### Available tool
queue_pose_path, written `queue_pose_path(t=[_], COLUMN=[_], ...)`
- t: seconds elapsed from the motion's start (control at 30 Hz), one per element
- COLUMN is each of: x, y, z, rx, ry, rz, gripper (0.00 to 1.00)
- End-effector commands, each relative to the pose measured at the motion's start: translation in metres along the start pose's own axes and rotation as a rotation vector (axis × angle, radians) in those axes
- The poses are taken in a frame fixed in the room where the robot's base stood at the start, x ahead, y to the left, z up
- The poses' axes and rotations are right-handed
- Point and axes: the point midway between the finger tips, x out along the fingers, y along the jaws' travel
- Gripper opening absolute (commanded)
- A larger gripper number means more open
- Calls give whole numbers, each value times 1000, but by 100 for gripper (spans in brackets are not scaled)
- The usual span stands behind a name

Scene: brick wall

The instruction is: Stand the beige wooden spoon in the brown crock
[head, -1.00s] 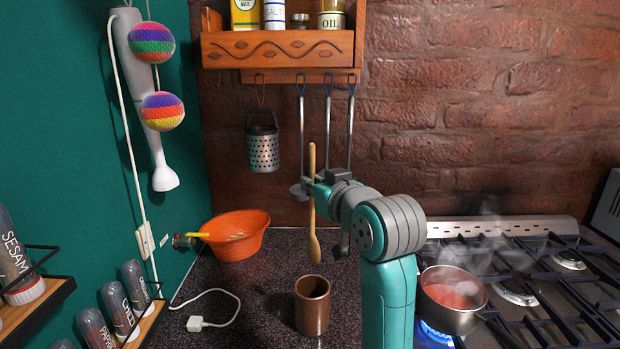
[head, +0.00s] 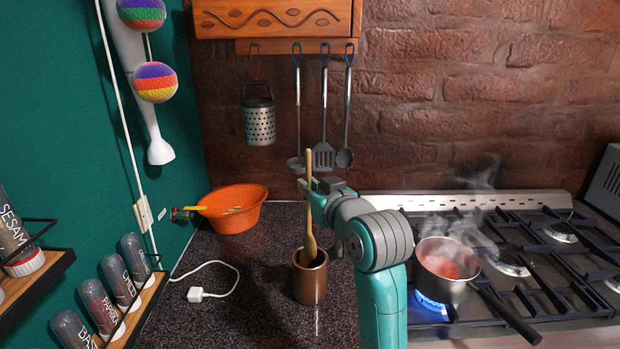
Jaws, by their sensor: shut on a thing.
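The beige wooden spoon (head: 310,222) is upright, with its bowl end down. My gripper (head: 310,187) is shut on its handle, about a third of the way down from the top. The brown crock (head: 310,284) stands on the dark counter right below. The spoon's bowl is at the crock's mouth, and its lower tip appears to be just inside the rim. I cannot tell whether it touches the crock.
A stove with a steaming pot (head: 447,268) over a blue flame is to the right. An orange bowl (head: 236,209) stands back left. A white cable plug (head: 196,294) lies left of the crock. Utensils (head: 323,155) hang behind my gripper.

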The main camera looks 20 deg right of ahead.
Motion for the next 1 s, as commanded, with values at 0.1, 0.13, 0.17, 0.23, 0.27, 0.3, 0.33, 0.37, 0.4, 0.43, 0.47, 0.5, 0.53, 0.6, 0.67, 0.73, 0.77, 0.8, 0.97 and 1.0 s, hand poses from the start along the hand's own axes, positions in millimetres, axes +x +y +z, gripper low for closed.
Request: queue_pose_path(t=[0.1,0.13,0.17,0.23,0.27,0.3,0.33,0.37,0.4,0.43,0.47,0.5,0.53,0.6,0.67,0.73,0.77,0.8,0.97,1.0], x=[1,1,2,2,3,3,3,3,4,4,4,4,5,6,6,7,7,7,8,8], y=[0,0,0,0,0,0,0,0,0,0,0,0,0,0,0,0,0,0,0,0], z=[8,11,13,18,20,22,24,26,30,31,33,36,38,43,46,50,52,54,60,60], rx=[0,1,1,1,1,1,1,1,1,1,1,1,1,1,1,0,0,0,0,0], ry=[0,-1,-1,-2,-1,0,-1,-1,-2,-2,-1,-1,-1,-2,-1,-1,-1,-1,0,0], rz=[0,0,0,0,0,0,0,0,0,0,0,0,0,0,0,0,0,0,0,0], gripper=[0,0,0,0,0,0,0,0,0,0,0,0,0,0,0,0,0,0,0,0])
